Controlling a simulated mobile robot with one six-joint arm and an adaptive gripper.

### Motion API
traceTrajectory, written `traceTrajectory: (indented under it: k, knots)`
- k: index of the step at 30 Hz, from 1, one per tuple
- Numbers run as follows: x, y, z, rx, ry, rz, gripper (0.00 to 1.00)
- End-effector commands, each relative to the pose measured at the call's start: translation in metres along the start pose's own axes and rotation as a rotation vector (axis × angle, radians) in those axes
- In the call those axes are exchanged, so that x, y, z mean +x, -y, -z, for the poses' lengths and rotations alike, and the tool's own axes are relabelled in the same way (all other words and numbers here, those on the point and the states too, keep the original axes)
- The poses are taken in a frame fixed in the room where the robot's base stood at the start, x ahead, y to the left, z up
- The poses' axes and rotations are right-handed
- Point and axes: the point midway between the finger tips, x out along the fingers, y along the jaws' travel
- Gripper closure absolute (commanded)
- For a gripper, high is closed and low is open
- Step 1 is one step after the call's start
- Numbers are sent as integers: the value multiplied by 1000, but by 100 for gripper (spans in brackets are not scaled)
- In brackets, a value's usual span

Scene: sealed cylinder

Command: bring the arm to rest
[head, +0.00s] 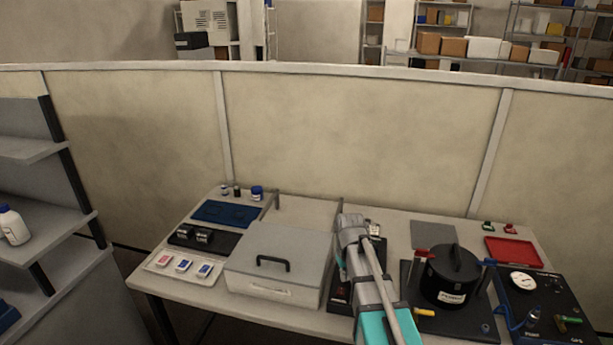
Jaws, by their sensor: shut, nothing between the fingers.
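My arm (371,290) reaches up from the bottom edge over the middle of the table, with grey links and a teal section. Its far visible end is a grey joint beside the grey lidded box. My gripper's fingers do not show; they may be hidden behind the arm. A black cylinder (451,277) with a closed, handled lid stands on a dark base plate (472,325) to the right of the arm. A red-topped post and a blue-topped post flank it.
The grey box (278,255) with a black handle is close left of my arm. A dark device (340,294) is partly hidden behind the arm. A gauge panel (556,310) and red tray (513,252) are right. A partition (360,135) stands behind the table (190,300).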

Motion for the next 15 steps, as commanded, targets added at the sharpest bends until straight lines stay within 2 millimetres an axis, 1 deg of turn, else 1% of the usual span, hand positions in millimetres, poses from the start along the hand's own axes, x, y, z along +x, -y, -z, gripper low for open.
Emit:
traceTrajectory:
  k: [1, 9, 12, 15]
  knots:
    - [0, 2, -18, 14, 0, 0, 100]
    - [0, 13, -95, 112, 0, -1, 100]
    - [0, 16, -116, 143, 0, -1, 100]
    - [0, 18, -129, 164, 0, -1, 100]
